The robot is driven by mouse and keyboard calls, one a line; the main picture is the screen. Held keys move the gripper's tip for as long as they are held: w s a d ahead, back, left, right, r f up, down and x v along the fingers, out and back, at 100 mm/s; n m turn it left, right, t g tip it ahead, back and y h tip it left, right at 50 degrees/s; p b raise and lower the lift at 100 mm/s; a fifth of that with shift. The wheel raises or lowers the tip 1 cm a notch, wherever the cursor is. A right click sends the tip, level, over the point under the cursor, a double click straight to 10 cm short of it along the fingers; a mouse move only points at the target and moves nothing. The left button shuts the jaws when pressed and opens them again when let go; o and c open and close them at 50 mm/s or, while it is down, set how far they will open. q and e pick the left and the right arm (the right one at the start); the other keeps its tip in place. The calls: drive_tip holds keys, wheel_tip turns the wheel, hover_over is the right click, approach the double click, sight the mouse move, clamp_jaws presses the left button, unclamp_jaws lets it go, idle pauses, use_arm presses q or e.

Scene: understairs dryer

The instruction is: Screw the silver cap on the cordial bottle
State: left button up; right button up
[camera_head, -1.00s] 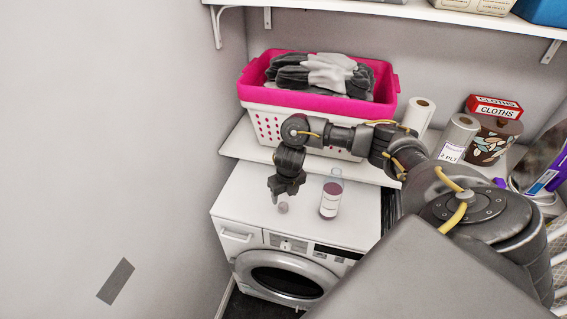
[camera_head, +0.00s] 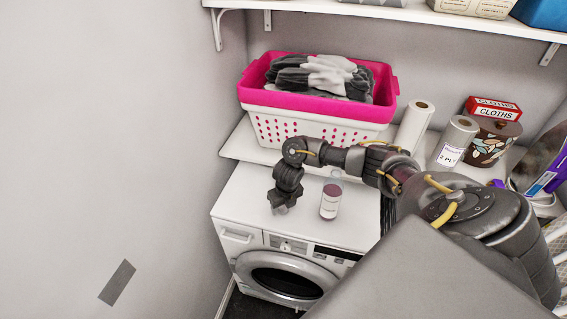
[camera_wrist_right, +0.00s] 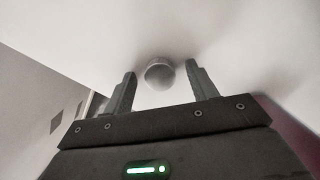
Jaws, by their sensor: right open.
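The cordial bottle (camera_head: 330,203), clear with a dark reddish drink and a pale label, stands upright on the white washing machine top (camera_head: 262,190). The silver cap (camera_wrist_right: 159,74) lies on that top, left of the bottle. My right gripper (camera_head: 279,208) is open and low over the cap, hiding most or all of it in the head view. In the right wrist view the cap shows between the tips of the open fingers (camera_wrist_right: 160,70), with a gap on each side. A dark reddish patch at that view's lower right may be the bottle. My left gripper is not in view.
A pink and white laundry basket (camera_head: 315,128) stands on the shelf (camera_head: 236,142) behind. Paper rolls (camera_head: 414,127) and a red cloths box (camera_head: 494,108) stand to its right. The wall (camera_head: 110,150) is close on the left. My right forearm passes behind the bottle.

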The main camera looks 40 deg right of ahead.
sight(283, 207)
drive_tip(key=c, duration=1.1)
drive_tip(key=shift+o, duration=0.2)
drive_tip(key=shift+r, duration=0.45)
wheel_tip(283, 207, up, 2)
drive_tip(key=shift+r, duration=0.25)
drive_tip(key=s+a+r+p, duration=0.3)
drive_tip(key=s+a+r, duration=0.6)
drive_tip(key=s, duration=0.1)
drive_tip(key=shift+s+r+p, duration=0.3)
drive_tip(key=shift+s+p, duration=0.05)
drive_tip(key=shift+s, duration=0.05)
